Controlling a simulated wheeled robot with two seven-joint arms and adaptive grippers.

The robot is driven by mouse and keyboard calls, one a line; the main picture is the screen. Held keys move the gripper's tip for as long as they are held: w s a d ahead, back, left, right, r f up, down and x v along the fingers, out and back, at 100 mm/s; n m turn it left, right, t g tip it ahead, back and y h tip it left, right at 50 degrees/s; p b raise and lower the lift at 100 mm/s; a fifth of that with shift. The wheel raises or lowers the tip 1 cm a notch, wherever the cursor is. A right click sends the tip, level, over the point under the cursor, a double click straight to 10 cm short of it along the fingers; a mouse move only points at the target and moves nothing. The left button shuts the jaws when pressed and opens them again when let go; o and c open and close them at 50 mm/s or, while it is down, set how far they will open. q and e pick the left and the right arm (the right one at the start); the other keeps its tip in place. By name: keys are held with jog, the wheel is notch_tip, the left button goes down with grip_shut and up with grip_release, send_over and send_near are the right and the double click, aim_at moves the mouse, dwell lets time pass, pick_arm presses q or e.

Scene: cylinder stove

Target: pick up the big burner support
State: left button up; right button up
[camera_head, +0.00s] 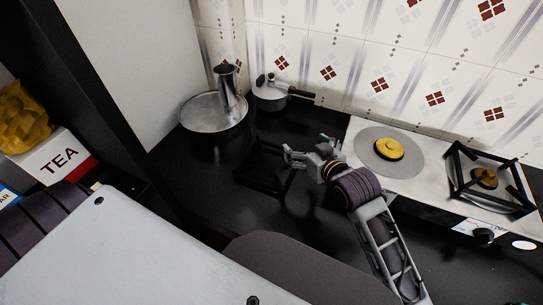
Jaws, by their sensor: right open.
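The big burner support (257,180) is a black frame on the black counter, left of the stove. It is dark on dark, so its outline is hard to read. My right gripper (290,156) is open at the upper right of this support, with its fingers pointing left. I cannot tell whether the fingers touch the support. The stove (353,136) has a bare left burner with a yellow cap (389,149) on a grey disc. My left gripper is not in view.
Another black burner support (457,178) stands over the stove's right burner. A metal pan (203,121) holding a tall metal vessel (226,82) and a small pot (270,96) stand by the tiled wall.

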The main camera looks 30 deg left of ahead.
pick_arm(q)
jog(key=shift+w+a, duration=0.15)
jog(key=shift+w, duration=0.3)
pick_arm(e)
jog(key=shift+w+a, duration=0.1)
jog(key=shift+w, duration=0.2)
jog(key=shift+r, duration=0.1)
notch_tip(320, 180, down, 8)
jog(key=shift+r+b, duration=0.1)
jog(key=shift+b, duration=0.45)
jog(key=shift+w+a+f, duration=0.1)
jog(key=shift+f, duration=0.2)
jog(key=shift+w+a, duration=0.2)
jog(key=shift+w+a+f, duration=0.2)
jog(key=shift+a, duration=0.1)
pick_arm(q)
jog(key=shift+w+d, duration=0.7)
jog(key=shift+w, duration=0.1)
